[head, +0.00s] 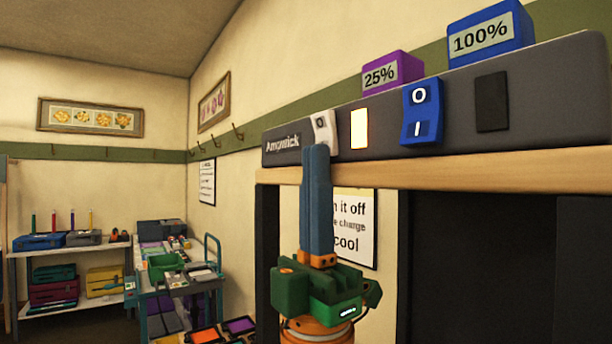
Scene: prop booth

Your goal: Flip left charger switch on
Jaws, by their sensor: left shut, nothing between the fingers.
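The grey charger (460,100), lettered "Ampwick", sits on a wooden shelf. Its left switch (324,123) is a white rocker with "O" visible at its top. The rocker's lower part is hidden behind my fingertips. A window (360,128) just right of it glows pale yellow. The blue right switch (422,112) shows "O" above "I", and the window (492,102) beside it is dark. My left gripper (316,150) points up with its blue fingers shut and empty, its tips over the white switch's lower part. I cannot tell whether they touch. My right gripper is out of view.
A purple 25% block (392,72) and a blue 100% block (490,34) stand on the charger. The wooden shelf edge (480,168) runs below it. A partly covered sign (358,225) hangs under the shelf. A loaded cart (180,280) and shelving (70,280) stand farther left.

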